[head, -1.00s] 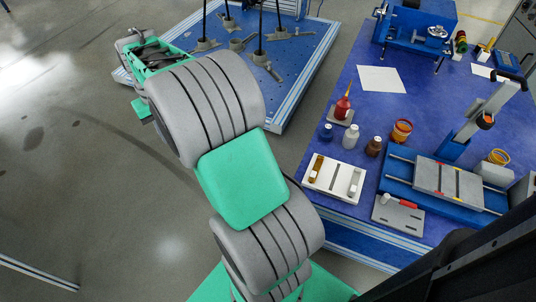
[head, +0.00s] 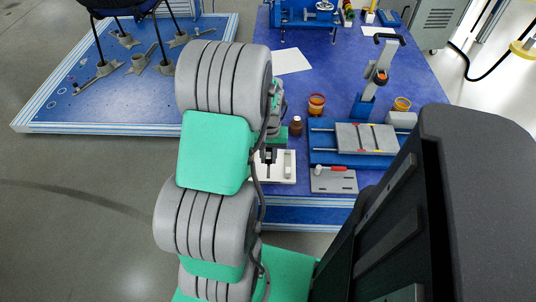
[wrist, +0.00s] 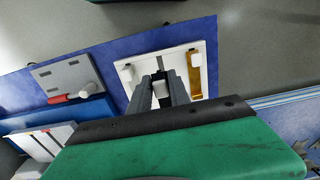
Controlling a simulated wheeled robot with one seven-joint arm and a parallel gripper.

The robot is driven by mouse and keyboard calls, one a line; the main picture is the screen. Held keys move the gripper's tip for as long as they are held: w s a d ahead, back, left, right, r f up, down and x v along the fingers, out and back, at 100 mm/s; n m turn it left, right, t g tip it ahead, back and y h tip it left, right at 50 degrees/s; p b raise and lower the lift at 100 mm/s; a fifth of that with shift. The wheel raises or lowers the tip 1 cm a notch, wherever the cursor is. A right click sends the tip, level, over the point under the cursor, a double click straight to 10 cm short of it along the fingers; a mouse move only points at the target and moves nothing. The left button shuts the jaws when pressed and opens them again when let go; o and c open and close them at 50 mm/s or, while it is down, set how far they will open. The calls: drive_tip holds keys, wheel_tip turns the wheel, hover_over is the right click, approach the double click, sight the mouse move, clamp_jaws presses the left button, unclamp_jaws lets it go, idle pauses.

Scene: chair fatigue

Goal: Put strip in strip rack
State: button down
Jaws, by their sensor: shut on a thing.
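The strip rack (wrist: 206,48) is a white block with a dark slot in its middle. It lies on the blue table; in the head view the rack (head: 285,180) is partly covered by my arm. An amber strip (wrist: 195,76) lies along the rack's right side in the wrist view, and a pale piece sits at its left side. My gripper (wrist: 160,92) is over the rack, its dark fingers closed on a small whitish piece (wrist: 160,88), seemingly the end of a strip. The rest of the held piece is hidden. I cannot tell whether it touches the rack.
A grey plate (wrist: 57,77) with a red-handled tool (wrist: 70,98) lies beside the rack. A blue fixture (head: 322,142) with a grey block stands behind that plate. A brown bottle (head: 296,126) and orange-rimmed jar (head: 316,105) stand behind the rack. The table's front edge is close.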

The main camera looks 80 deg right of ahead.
drive_tip(key=shift+r, duration=0.1)
drive_tip(key=shift+a, duration=0.2)
drive_tip(key=shift+f+b, duration=1.65)
drive_tip(key=shift+f, duration=1.3)
drive_tip(key=shift+f+b, duration=0.35)
drive_tip(key=shift+f, duration=0.8)
drive_tip(key=c, duration=1.1)
unclamp_jaws()
drive_tip(key=shift+c, duration=0.2)
drive_tip(key=shift+r, duration=0.15)
wheel_tip(320, 180, up, 8)
drive_tip(key=shift+f+p, duration=0.2)
drive_tip(key=shift+p, duration=0.85)
